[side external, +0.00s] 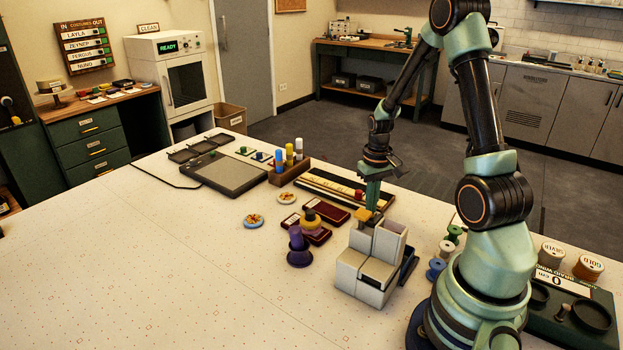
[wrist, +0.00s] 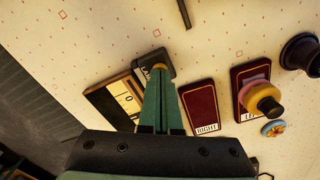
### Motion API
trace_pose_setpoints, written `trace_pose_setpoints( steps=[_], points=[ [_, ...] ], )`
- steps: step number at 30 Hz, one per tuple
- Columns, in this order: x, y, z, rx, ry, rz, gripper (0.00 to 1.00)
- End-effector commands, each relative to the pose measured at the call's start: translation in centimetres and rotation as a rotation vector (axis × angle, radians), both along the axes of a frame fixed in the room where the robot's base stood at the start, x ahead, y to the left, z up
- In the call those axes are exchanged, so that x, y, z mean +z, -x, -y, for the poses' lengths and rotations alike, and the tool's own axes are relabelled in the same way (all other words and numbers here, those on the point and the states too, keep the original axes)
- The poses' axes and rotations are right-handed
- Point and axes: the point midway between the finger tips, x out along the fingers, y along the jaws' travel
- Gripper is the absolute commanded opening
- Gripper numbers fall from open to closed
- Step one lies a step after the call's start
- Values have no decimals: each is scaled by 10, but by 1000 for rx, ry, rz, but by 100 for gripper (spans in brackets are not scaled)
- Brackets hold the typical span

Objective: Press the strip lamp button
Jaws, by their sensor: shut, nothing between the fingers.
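In the wrist view a small dark box (wrist: 152,78) carries a pale label, which seems to read LAMP. A round orange-yellow button (wrist: 160,66) shows on it, right at the tips of my gripper (wrist: 160,72). My gripper is shut and empty, its green fingers pressed together and pointing at the button. In the side view my gripper (side external: 372,207) points down behind the pale grey blocks, with a yellow piece (side external: 363,214) by its tips. The blocks hide the button's box there. I cannot tell whether the fingertips touch the button.
Pale grey blocks (side external: 366,268) stand close in front of my gripper. Dark red RIGHT (wrist: 201,106) and LEFT (wrist: 249,75) pads lie beside the button box. A purple spool (side external: 298,248) stands to the left. The table's front left is clear.

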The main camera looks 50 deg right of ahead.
Motion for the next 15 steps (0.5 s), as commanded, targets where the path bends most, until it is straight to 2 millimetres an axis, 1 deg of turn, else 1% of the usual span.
trace_pose_setpoints(
  steps=[15],
  points=[
    [27, 0, 0, 0, 1, 2, 0]
  ],
)
